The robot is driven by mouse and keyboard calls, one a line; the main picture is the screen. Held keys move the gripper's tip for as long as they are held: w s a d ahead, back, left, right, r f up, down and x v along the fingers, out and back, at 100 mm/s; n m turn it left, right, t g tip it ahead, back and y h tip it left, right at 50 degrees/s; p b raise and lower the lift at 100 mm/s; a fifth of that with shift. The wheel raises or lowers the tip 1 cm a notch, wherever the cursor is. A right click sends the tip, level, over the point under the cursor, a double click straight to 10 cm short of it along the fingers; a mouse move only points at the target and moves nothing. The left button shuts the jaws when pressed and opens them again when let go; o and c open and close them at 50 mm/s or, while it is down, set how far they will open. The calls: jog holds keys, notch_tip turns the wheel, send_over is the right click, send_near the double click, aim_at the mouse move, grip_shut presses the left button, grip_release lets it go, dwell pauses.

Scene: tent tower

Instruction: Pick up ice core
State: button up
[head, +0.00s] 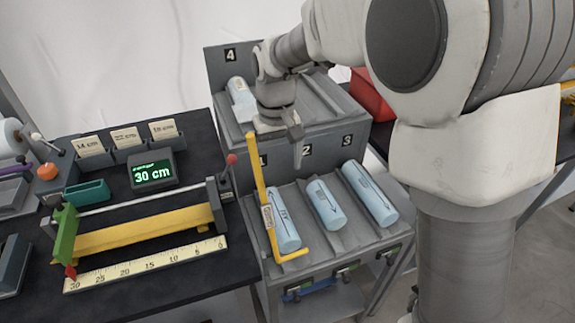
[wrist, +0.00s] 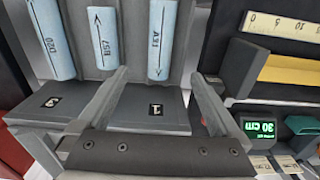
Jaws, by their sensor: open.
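Several pale blue ice cores lie in a grey rack. In the head view, one core (head: 285,225) lies in slot 1, one (head: 326,206) in slot 2, one (head: 369,194) in slot 3, and one (head: 242,104) in back slot 4. Each front core bears a dark arrow and marking. My gripper (head: 288,146) hangs above the rack near the label 1 end, open and empty. In the wrist view, its fingers (wrist: 160,74) are spread, and the slot 1 core (wrist: 160,40) appears beyond the fingertips, between them. The slot 2 core (wrist: 104,38) lies beside it.
A yellow L-shaped bar (head: 260,185) stands along the left and front of the slot 1 core. To the left, a black bench holds a yellow measuring trough (head: 145,232), a ruler (head: 150,265) and a display (head: 153,174) reading 30 cm. A red object (head: 371,95) sits behind the rack.

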aim_at(279, 212)
jog(key=f, duration=0.4)
jog(key=f+b, duration=0.1)
jog(key=f, duration=0.3)
jog(key=f+b, duration=0.1)
jog(key=f, duration=0.4)
jog(key=shift+w+a, duration=0.1)
jog(key=shift+a, duration=0.3)
jog(key=shift+d+f+b, duration=0.2)
jog(key=shift+f+b, duration=0.05)
jog(key=shift+f, duration=1.1)
jog(key=shift+d+f+b, duration=0.15)
jog(key=shift+f+b, duration=0.1)
jog(key=shift+f, duration=1.1)
jog(key=shift+c, duration=0.2)
grip_shut()
